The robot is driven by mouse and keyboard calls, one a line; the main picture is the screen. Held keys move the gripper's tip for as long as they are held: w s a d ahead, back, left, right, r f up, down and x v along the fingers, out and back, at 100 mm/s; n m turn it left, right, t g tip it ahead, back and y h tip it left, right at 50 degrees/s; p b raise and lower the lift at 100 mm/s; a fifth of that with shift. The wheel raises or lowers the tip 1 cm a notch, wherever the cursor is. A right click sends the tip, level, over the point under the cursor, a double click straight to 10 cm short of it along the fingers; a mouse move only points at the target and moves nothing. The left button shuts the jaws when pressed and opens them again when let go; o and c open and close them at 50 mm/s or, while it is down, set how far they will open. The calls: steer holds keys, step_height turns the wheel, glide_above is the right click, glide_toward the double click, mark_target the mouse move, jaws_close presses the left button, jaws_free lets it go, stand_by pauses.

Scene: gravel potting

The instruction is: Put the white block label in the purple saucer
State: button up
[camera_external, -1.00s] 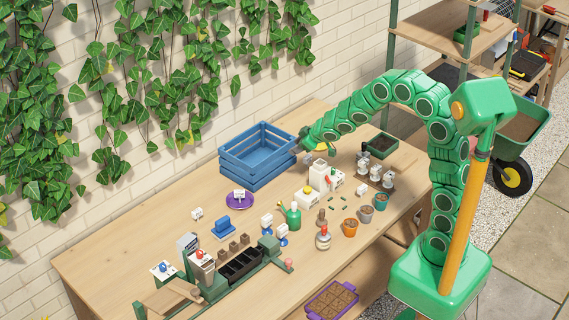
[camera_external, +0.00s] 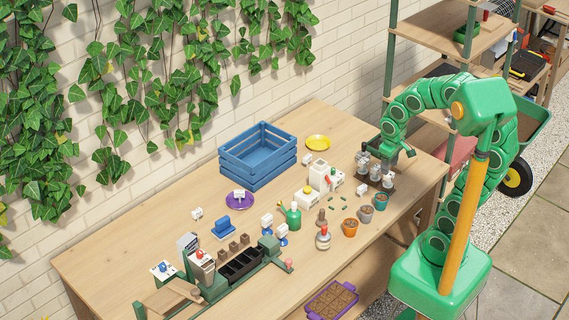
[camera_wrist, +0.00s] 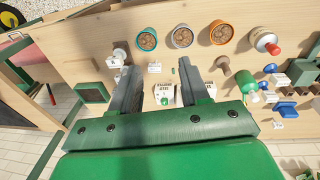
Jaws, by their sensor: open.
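The purple saucer (camera_external: 230,205) lies on the table in front of the blue crate, with a white block label (camera_external: 239,194) in it. Similar small white blocks stand left of the saucer (camera_external: 197,214), by the crate's right corner (camera_external: 307,159) and near the pots (camera_external: 362,190); the one near the pots also shows in the wrist view (camera_wrist: 154,68). I cannot tell which one is meant. My gripper (camera_external: 402,152) is open above the right end of the table; in the wrist view its fingers (camera_wrist: 158,82) are spread with nothing held. The saucer is not clear in the wrist view.
The blue crate (camera_external: 258,178) stands at the back. A yellow saucer (camera_external: 318,142) lies right of it. The table's front left is partly clear.

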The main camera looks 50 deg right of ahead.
steer(key=s+a+r+g+y, duration=0.1)
steer(key=s+a+g, duration=0.1)
steer(key=s, duration=1)
steer(key=shift+s+a+r+g, duration=0.15)
steer(key=shift+a+r+g, duration=0.05)
steer(key=shift+a+g, duration=0.15)
